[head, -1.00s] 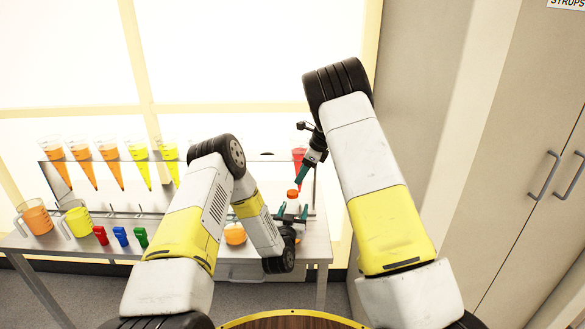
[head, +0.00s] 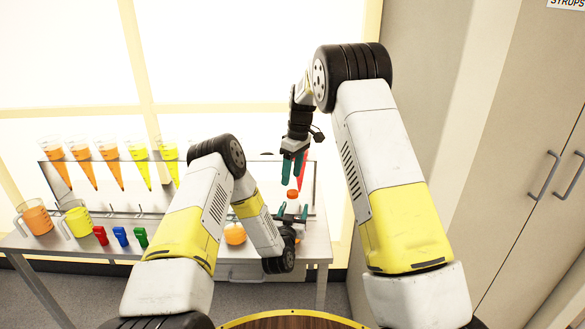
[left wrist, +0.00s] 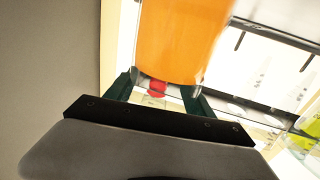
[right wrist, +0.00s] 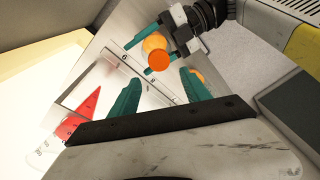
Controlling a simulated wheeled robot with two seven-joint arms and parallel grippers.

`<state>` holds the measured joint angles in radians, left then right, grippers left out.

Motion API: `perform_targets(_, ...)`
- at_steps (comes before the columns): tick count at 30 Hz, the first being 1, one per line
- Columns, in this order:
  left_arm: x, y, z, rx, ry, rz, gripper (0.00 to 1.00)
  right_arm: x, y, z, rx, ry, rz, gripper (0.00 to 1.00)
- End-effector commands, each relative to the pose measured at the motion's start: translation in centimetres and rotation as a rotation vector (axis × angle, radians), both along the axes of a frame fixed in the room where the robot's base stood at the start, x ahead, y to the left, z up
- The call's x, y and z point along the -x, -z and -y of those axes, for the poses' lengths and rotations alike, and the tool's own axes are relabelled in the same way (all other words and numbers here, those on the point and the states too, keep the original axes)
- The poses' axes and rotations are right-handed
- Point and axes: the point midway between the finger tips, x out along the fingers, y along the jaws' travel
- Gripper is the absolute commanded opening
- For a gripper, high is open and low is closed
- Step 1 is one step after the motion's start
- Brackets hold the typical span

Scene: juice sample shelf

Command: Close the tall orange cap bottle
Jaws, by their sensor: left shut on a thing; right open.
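The tall bottle with an orange cap (head: 292,193) stands upright at the right end of the table in the head view. My left gripper (head: 291,214) is shut around its body below the cap. In the left wrist view the orange bottle body (left wrist: 180,42) is between the fingers. My right gripper (head: 293,168) is open and points down, just above the cap and apart from it. In the right wrist view the cap (right wrist: 155,42) lies beyond the open, empty fingers (right wrist: 160,92). I cannot tell how tightly the cap sits.
A red cone (right wrist: 86,103) hangs close to my right gripper. Several orange and yellow cones hang in the rack (head: 110,165) to the left. Two measuring jugs (head: 36,217) and red, blue and green small items (head: 120,236) stand at the table's left. A round orange object (head: 235,234) is beside my left arm.

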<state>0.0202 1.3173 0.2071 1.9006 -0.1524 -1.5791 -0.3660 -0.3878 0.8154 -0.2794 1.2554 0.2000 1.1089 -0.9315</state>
Motion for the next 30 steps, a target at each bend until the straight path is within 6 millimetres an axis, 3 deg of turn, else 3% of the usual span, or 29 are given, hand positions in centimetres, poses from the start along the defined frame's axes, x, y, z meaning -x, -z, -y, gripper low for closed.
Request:
perform_targets(6, 0.0, 0.0, 0.0, 0.0, 0.0, 0.001, 0.0, 0.7, -1.5, 0.1, 0.071, -0.542, 0.05, 0.56)
perform_targets(12, 0.0, 0.0, 0.0, 0.0, 0.0, 0.001, 0.0, 0.9, -2.4, 0.2, 0.112, -0.842, 0.066, 0.56)
perform_targets(17, 0.0, 0.0, 0.0, 0.0, 0.0, 0.001, 0.0, 1.0, -2.7, 0.2, 0.122, -0.927, 0.068, 0.56)
perform_targets(30, 0.0, 0.0, 0.0, 0.0, 0.0, 0.001, 0.0, 1.0, -1.9, 0.3, 0.124, -0.93, 0.067, 0.56)
